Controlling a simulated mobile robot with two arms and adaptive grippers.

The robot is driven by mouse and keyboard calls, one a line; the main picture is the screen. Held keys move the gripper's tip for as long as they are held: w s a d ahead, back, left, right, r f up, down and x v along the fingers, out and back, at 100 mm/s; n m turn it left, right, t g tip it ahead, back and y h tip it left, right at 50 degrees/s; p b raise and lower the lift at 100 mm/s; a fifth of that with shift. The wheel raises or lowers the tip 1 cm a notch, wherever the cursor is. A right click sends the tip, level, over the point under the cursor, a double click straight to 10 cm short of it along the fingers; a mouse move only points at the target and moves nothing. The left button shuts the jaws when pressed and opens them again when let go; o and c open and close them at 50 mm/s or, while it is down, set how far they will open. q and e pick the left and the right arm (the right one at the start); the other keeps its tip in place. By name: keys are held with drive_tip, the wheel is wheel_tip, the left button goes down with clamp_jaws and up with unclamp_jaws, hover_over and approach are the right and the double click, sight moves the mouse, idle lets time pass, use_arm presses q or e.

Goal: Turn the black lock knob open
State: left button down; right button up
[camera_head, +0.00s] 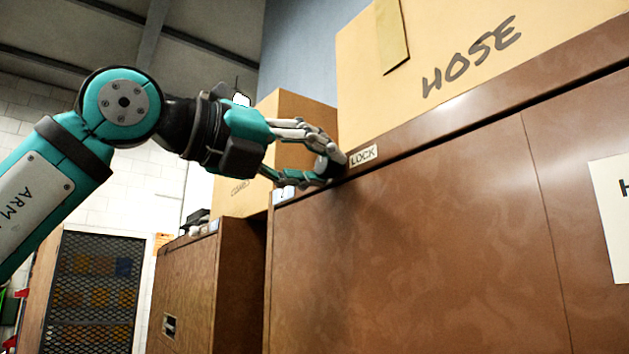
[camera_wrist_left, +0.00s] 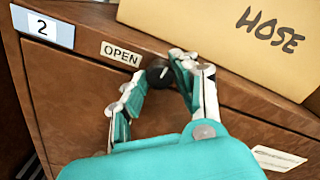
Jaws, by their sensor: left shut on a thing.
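The black lock knob (camera_wrist_left: 157,73) is a small round knob on the top front rail of a brown cabinet (camera_head: 420,240). In the left wrist view it sits between an OPEN label (camera_wrist_left: 121,53) on its left and the HOSE box side on its right. A small pale mark shows on its face; its exact angle is hard to tell. My left gripper (camera_head: 331,163) is shut on the knob, with fingers on both sides of it. In the head view the fingers mostly hide the knob, and a LOCK label (camera_head: 363,156) is just right of them.
A cardboard box marked HOSE (camera_head: 480,60) stands on the cabinet, close above the rail. A second box (camera_head: 295,110) is behind my gripper. A number 2 plate (camera_wrist_left: 42,27) is at the rail's left end. A lower brown cabinet (camera_head: 195,290) stands to the left.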

use_arm(q)
drive_tip(key=n+b, duration=0.3)
drive_tip(key=n, duration=0.2)
drive_tip(key=shift+n, duration=0.3)
drive_tip(key=shift+r+n+b, duration=0.1)
drive_tip(key=shift+n+b, duration=0.85)
drive_tip(key=shift+n, duration=1.25)
drive_tip(key=c, duration=1)
unclamp_jaws()
drive_tip(key=shift+a, duration=0.1)
drive_tip(key=v, duration=1.2)
